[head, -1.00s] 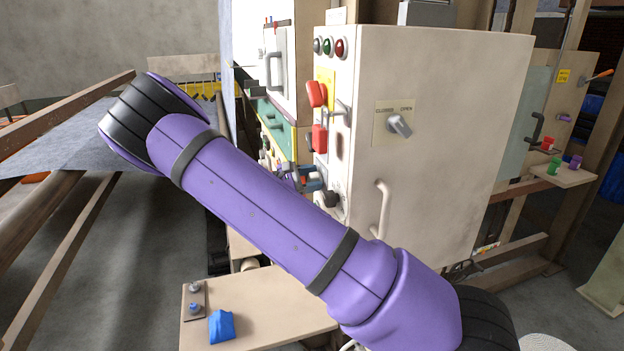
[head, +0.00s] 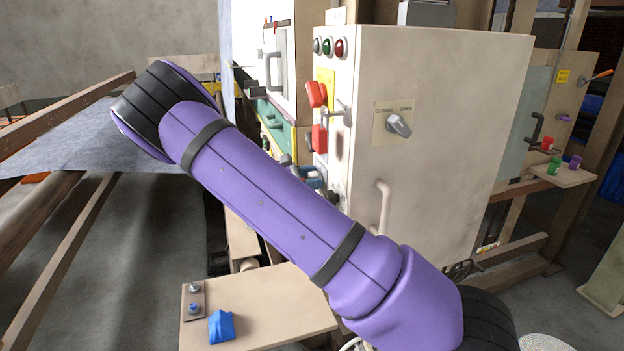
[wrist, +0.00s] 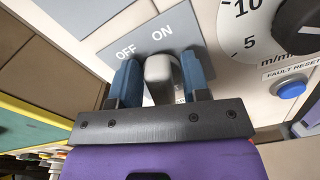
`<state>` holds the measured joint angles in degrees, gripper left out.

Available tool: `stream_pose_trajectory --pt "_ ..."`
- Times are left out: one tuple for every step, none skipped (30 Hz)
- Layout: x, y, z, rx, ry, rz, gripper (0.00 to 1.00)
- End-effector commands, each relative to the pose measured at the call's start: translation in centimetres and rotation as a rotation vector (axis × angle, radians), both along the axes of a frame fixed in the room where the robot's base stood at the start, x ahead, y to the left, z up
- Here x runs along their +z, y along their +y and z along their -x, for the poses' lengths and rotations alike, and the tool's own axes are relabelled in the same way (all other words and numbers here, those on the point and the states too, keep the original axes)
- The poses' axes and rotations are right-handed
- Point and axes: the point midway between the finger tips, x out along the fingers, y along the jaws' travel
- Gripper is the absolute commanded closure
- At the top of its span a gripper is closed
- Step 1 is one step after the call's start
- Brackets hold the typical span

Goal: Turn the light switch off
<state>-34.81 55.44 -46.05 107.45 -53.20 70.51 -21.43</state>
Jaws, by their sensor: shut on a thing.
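The light switch is a grey lever (wrist: 160,80) on a grey plate (wrist: 108,45) marked OFF and ON, seen in the wrist view. The lever stands below the word ON, with OFF to its upper left. My gripper (wrist: 161,72) has blue fingers on both sides of the lever and is shut on it. The fingers hide part of the plate. In the head view my purple arm crosses in front and hides most of the gripper and the switch.
A dial (wrist: 300,25) and a blue fault reset button (wrist: 291,88) are right of the switch. In the head view a beige cabinet (head: 450,120) with a grey knob (head: 399,125) stands right of my arm. A small board (head: 270,310) holds a blue block (head: 221,327).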

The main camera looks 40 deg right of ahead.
Motion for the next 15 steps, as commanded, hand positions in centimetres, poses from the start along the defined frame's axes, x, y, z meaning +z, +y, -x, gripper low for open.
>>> stream_pose_trajectory --pt "0.03 -0.03 -0.04 -0.001 0.035 -0.013 0.81" --pt "0.04 -0.06 -0.07 0.000 0.061 -0.020 0.81" --pt "0.06 -0.09 -0.11 -0.001 0.095 -0.030 0.81" --pt "0.04 -0.07 -0.14 0.000 0.122 -0.038 0.81" --pt "0.04 -0.06 -0.17 0.000 0.149 -0.045 0.81" --pt "0.07 -0.11 -0.21 -0.002 0.186 -0.055 0.81" --pt "0.07 -0.12 -0.25 0.000 0.214 -0.064 0.81" --pt "0.06 -0.10 -0.29 0.000 0.241 -0.073 0.81" --pt "0.10 -0.10 -0.32 0.000 0.278 -0.083 0.81" --pt "0.09 -0.11 -0.34 0.000 0.306 -0.090 0.81" --pt "0.08 -0.13 -0.39 0.000 0.333 -0.098 0.81" --pt "0.08 -0.16 -0.43 0.001 0.369 -0.108 0.81" --pt "0.07 -0.15 -0.47 0.001 0.396 -0.116 0.81" --pt "0.05 -0.12 -0.51 0.001 0.422 -0.124 0.81" --pt "0.06 -0.14 -0.53 0.000 0.457 -0.134 0.81"
